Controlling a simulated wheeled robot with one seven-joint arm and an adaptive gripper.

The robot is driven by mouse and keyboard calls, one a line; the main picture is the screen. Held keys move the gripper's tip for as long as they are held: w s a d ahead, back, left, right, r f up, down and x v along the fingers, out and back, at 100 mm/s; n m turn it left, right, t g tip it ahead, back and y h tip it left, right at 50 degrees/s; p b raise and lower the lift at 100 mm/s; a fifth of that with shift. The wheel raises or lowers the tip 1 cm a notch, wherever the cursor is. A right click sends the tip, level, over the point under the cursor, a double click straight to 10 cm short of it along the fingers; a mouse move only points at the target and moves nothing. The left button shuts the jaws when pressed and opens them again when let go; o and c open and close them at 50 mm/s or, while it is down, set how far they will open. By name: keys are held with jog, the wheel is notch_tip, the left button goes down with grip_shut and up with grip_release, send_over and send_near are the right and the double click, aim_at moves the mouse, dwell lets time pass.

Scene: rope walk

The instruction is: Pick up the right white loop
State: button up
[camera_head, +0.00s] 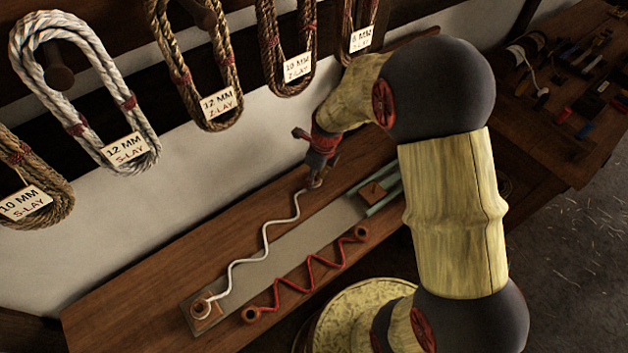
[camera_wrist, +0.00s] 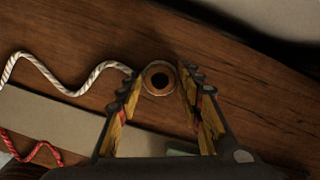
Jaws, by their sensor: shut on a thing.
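The white rope (camera_head: 265,245) runs in waves along the bench from the left white loop (camera_head: 203,307) up to my gripper (camera_head: 316,176). The right white loop, a round brown eye with a dark centre, shows in the wrist view (camera_wrist: 160,65) at the rope's end. My gripper (camera_wrist: 158,82) is shut on it, with a fingertip on each side of the eye. In the head view the loop is mostly hidden by the fingers. I cannot tell whether it is clear of the wood.
A red rope (camera_head: 310,275) with an eye at each end lies in front, beside a grey strip (camera_head: 262,262). Labelled rope coils (camera_head: 205,75) hang on the wall behind. A tool bench (camera_head: 570,85) stands at far right.

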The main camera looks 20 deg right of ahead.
jog(key=shift+r, duration=0.6)
notch_tip(320, 180, up, 3)
jog(key=shift+s+f+p, duration=0.1)
jog(key=shift+f+p, duration=0.1)
jog(key=shift+p, duration=0.5)
jog(key=s+a+r+p, duration=0.1)
jog(key=s+r+p, duration=0.4)
jog(key=s+r, duration=0.4)
jog(key=s, duration=0.4)
jog(key=shift+s+a+r+p, duration=0.2)
jog(key=shift+s+a+p, duration=0.1)
jog(key=shift+s+a, duration=0.05)
